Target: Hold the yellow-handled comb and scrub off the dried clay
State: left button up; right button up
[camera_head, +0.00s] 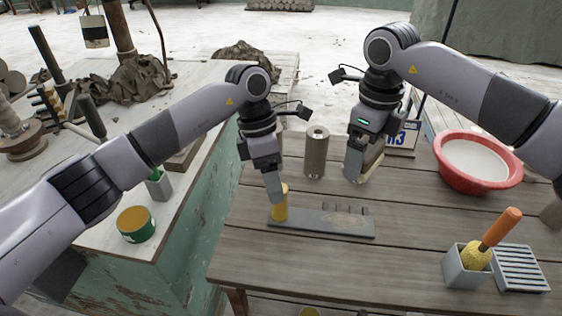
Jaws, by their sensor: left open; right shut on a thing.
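The comb lies on the wooden table as a flat grey strip (312,220) with several short teeth along its far edge. A brownish patch, apparently dried clay (345,222), is on its right half. Its yellow handle (281,207) is at the left end. My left gripper (274,192) is open, pointing down right at the yellow handle; I cannot tell whether it touches it. My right gripper (361,168) is shut on a tan, block-like thing (373,162), partly hidden by the fingers, held above and behind the comb's right end.
A brown cylinder (316,153) stands between the arms. A red basin (452,174) of whitish liquid is at the right. An orange-handled brush (497,231) stands in a grey holder (453,272) beside a slatted tray (521,268). The table front (340,270) is clear.

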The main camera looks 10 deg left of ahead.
pick_arm(q)
jog(key=shift+w+d+r+m+t+y, duration=0.15)
jog(key=shift+w+d+r+t+y, duration=0.3)
jog(key=shift+w, duration=0.2)
jog(key=shift+w+d+r+m+t+y, duration=0.2)
jog(key=shift+w+r+t+y, duration=0.1)
jog(key=shift+w+t+y, duration=0.25)
jog(key=shift+w+m+y, duration=0.25)
jog(key=shift+w+y, duration=0.15)
notch_tip(320, 180, down, 12)
jog(key=shift+r, duration=0.1)
jog(key=shift+a, duration=0.1)
grip_shut()
